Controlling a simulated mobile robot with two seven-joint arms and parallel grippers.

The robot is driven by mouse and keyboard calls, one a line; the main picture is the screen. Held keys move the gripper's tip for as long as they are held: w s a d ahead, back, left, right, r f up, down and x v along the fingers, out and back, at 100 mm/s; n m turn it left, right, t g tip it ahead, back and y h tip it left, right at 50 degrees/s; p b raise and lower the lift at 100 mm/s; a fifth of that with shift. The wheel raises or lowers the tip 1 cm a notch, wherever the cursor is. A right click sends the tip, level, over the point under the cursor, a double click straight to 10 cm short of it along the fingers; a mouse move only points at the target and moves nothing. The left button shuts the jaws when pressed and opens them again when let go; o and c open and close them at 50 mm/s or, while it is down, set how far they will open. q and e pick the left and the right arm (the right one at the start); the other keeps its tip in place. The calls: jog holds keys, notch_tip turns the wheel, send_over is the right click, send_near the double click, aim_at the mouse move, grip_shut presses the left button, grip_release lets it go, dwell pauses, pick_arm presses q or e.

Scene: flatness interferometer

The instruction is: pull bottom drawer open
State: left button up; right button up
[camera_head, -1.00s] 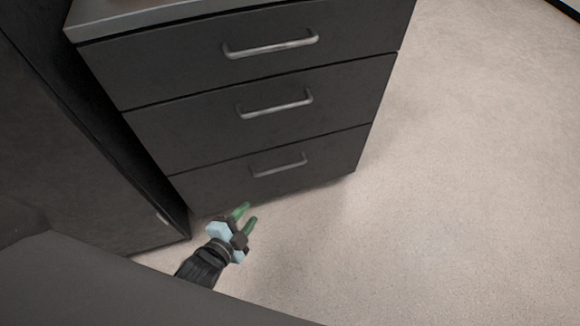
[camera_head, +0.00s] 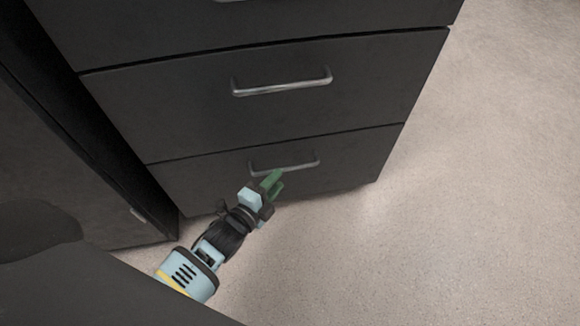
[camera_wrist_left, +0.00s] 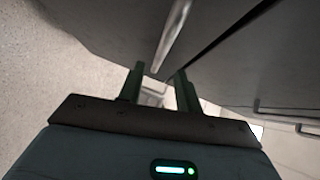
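The bottom drawer (camera_head: 355,152) is the lowest dark front of the cabinet and is shut, flush with the fronts above. Its silver bar handle (camera_head: 303,164) shows in the head view, its left part close behind my fingers. My left gripper (camera_head: 274,181) has green fingers and is just in front of this handle, slightly below it. In the left wrist view the gripper (camera_wrist_left: 160,88) has its fingers apart with no handle held. A silver bar, apparently the bottom handle (camera_wrist_left: 172,35), lies just past the fingertips, its near end between them in the picture. My right gripper is not in view.
The middle drawer (camera_head: 200,120) with its handle (camera_head: 283,85) is shut above. Another dark cabinet (camera_head: 70,150) stands close at the left. The pale floor (camera_head: 470,220) is clear in front and to the right.

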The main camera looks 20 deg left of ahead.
aim_at(287, 170)
pick_arm(q)
jog(key=b+x, duration=0.2)
jog(key=x, duration=0.4)
jog(key=shift+f, duration=0.15)
jog(key=shift+w+d+b, duration=0.1)
jog(key=shift+w+b, duration=0.2)
jog(key=shift+w, duration=0.2)
jog(key=c, duration=0.7)
grip_shut()
